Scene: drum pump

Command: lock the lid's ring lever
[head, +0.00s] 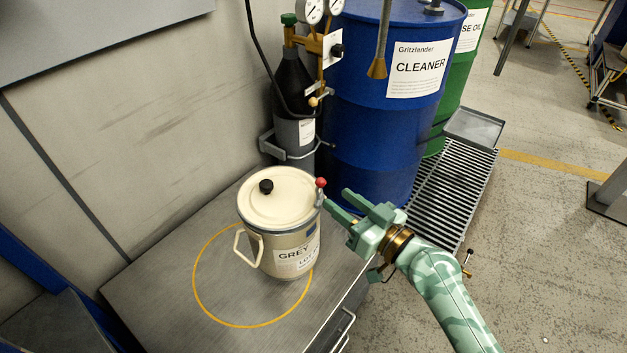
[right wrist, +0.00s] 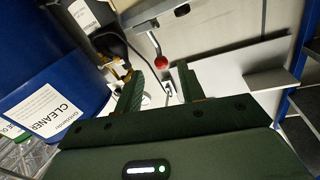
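The cream pail (head: 283,225) stands upright on the bench, with its lid (head: 282,195) on top and a black knob on the lid. The ring lever's red ball (head: 320,183) stands up at the right of the lid's rim. In the right wrist view the red ball (right wrist: 161,62) hangs at the end of the grey lever (right wrist: 154,40). My right gripper (head: 337,197) is open and empty, just right of the lever and apart from the ball. In the wrist view the ball appears between the fingertips (right wrist: 158,72), seemingly beyond them. My left gripper is not in view.
A blue CLEANER drum (head: 350,130) and a dark gas cylinder (head: 294,90) with gauges stand behind. A dispensing nozzle (head: 377,68) hangs before the drum. The bench's left part is clear.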

